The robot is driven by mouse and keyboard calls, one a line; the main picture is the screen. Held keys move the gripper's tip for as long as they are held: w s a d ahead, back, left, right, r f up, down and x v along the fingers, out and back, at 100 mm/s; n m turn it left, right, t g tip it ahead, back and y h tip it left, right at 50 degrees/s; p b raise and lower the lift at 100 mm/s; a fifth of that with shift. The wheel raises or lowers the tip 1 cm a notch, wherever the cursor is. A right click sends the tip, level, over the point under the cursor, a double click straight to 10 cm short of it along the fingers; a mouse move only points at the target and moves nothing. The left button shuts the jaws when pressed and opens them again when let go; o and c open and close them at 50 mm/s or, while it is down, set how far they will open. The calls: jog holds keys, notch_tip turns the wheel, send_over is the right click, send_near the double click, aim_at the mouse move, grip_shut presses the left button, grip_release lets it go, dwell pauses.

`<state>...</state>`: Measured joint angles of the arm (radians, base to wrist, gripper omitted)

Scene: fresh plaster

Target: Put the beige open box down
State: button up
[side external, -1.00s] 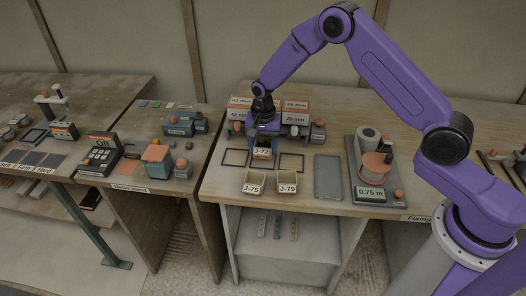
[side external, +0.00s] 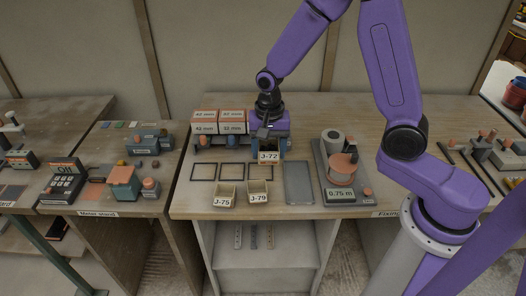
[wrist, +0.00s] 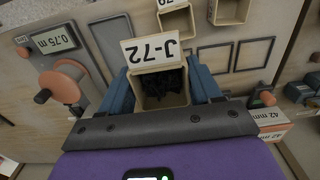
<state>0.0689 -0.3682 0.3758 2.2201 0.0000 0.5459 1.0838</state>
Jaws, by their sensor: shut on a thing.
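The beige open box labelled J-72 (side external: 269,157) is in my gripper (side external: 268,140), behind and partly over the rightmost dark outline (side external: 260,171) on the bench. In the wrist view the box (wrist: 161,86) sits between the two blue fingers of my gripper (wrist: 163,88), which are shut on its sides. Its white label faces away from my wrist, and small dark pieces lie inside. The box looks upright. I cannot tell how far its base is from the bench top, and the rightmost outline is partly hidden by it.
Beige boxes J-75 (side external: 224,195) and J-79 (side external: 258,192) stand in front of the outlines. The left outline (side external: 203,171) and middle outline (side external: 231,171) are empty. A grey flat tray (side external: 299,183) and a scale reading 0.75 m (side external: 341,193) lie right. Cartons labelled in mm (side external: 218,121) stand behind.

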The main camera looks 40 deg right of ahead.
jog(key=s+d, duration=0.4)
jog(key=s, duration=0.5)
jog(key=s+d, duration=0.5)
jog(key=s, duration=0.3)
send_over(298, 179)
notch_tip(298, 179, down, 9)
jog(key=shift+a+f, duration=0.1)
jog(key=shift+f, duration=1.5)
jog(key=shift+f, duration=0.15)
jog(key=o, duration=1.1)
